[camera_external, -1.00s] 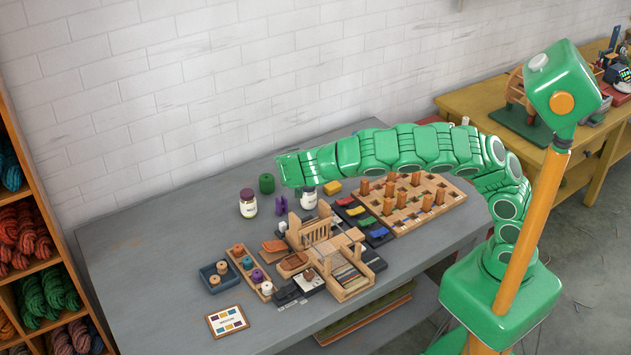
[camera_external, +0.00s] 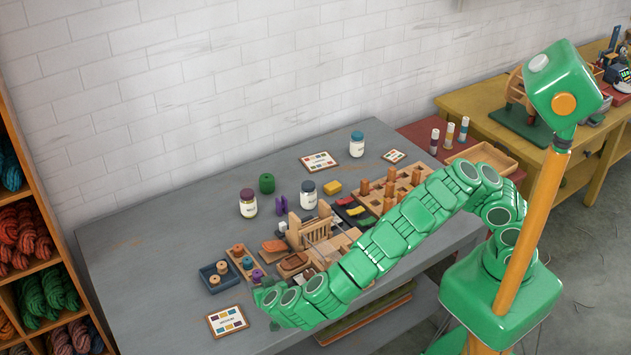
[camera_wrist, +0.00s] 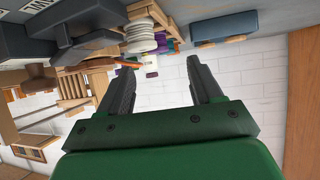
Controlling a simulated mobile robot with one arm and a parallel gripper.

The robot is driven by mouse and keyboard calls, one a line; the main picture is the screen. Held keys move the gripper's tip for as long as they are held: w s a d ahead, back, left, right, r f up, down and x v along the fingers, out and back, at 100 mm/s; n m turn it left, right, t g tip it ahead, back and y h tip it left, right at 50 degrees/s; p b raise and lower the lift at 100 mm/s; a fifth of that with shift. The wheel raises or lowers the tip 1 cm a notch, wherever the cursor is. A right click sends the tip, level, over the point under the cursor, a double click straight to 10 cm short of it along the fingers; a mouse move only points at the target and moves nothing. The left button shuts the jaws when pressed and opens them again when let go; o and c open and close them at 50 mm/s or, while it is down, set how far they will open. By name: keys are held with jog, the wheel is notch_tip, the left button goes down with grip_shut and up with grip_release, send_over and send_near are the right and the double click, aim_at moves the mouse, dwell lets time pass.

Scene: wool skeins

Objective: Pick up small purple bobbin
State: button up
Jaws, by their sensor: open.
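The small purple bobbin (camera_external: 257,275) stands on a wooden bobbin rack (camera_external: 233,259), in line with orange ones. In the wrist view a bit of purple (camera_wrist: 163,37) shows beside a large white bobbin (camera_wrist: 143,37), which partly covers it. My gripper (camera_external: 263,295) is at the front end of the rack, close to the purple bobbin. In the wrist view its two fingers (camera_wrist: 160,67) are apart with nothing held between them. The white bobbin is hidden behind my gripper in the external view.
A blue tray (camera_external: 205,285) with bobbins sits left of the rack, and a colour card (camera_external: 227,320) in front. A small wooden loom (camera_external: 310,232) stands right of the rack. Jars (camera_external: 248,207) stand behind. The table's left part is clear.

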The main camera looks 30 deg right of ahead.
aim_at(257, 273)
jog(key=shift+r+x, duration=0.2)
jog(key=shift+x, duration=3.5)
jog(key=shift+d, duration=0.15)
jog(key=shift+c, duration=0.2)
jog(key=c, duration=1.1)
